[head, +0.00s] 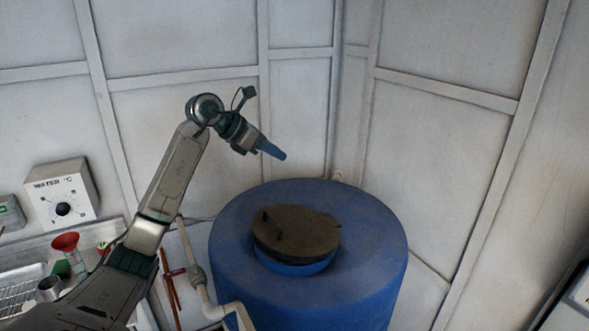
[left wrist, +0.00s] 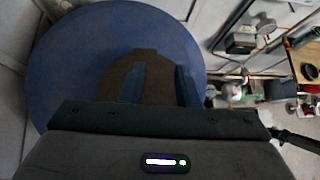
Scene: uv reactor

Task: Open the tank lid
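The blue round tank (head: 370,240) stands against the wall in the head view. Its dark brown round lid (head: 305,232) lies on the neck at the tank's top, with a blue rim showing below its front edge. A small raised part sticks up at the lid's left side. My left gripper (head: 272,151) is above and behind the lid, clear of it, pointing down to the right. In the left wrist view its two blue fingers (left wrist: 160,75) are apart with nothing between them, and the lid (left wrist: 158,95) shows below, partly hidden. My right gripper is not in view.
A white pipe (head: 203,290) runs beside the tank's left. A water temperature box (head: 62,193) is on the left wall, above a counter with a red funnel (head: 65,242) and a metal cup (head: 50,288). Panelled walls close in behind the tank. The air above the lid is free.

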